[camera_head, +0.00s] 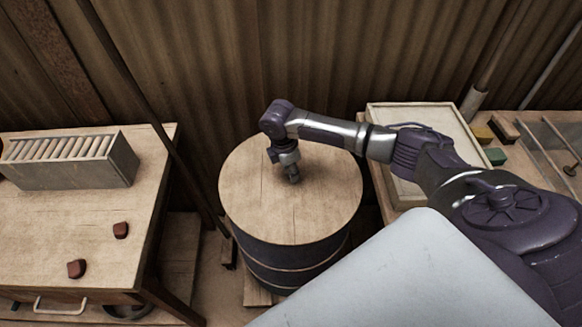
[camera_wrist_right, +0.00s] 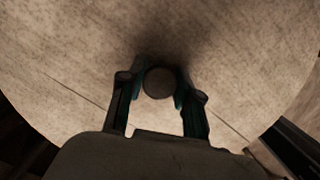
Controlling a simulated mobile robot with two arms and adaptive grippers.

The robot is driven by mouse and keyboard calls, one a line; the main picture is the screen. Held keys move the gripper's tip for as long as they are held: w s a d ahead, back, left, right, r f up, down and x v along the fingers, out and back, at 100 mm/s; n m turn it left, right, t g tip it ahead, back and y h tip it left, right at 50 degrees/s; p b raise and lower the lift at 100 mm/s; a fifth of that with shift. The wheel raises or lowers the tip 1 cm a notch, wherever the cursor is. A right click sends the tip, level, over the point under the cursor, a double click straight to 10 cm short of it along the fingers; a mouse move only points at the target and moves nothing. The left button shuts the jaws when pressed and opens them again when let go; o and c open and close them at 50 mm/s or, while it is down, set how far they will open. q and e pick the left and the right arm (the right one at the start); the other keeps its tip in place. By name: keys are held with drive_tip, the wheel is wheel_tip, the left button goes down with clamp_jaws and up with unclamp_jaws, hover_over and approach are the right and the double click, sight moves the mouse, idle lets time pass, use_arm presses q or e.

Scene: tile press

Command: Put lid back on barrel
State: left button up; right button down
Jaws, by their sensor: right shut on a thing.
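My right gripper (camera_head: 293,177) points down at the lid's middle. In the right wrist view the gripper (camera_wrist_right: 160,88) is shut on the lid's round dark knob (camera_wrist_right: 160,83), with a finger on each side. The lid (camera_wrist_right: 70,60) fills most of that view. My left gripper is not in view.
A wooden table (camera_head: 90,232) at left holds a slotted box (camera_head: 70,162) and two reddish-brown pieces (camera_head: 77,268). Behind right stands a pale tray (camera_head: 440,125), with small blocks (camera_head: 495,156) and rods beside it. A corrugated wall (camera_head: 330,50) closes the back. A dark pole leans left of the barrel.

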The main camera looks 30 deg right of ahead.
drive_tip(key=shift+f+p, duration=0.1)
drive_tip(key=shift+p, duration=0.25)
idle(0.9)
drive_tip(key=shift+p, duration=0.45)
idle(0.4)
idle(0.3)
drive_tip(key=shift+c, duration=1.2)
unclamp_jaws()
drive_tip(key=shift+f, duration=0.1)
drive_tip(key=shift+r, duration=0.2)
wheel_tip(320, 180, up, 7)
drive_tip(key=p, duration=0.8)
drive_tip(key=shift+f, duration=0.1)
drive_tip(key=shift+c, duration=0.3)
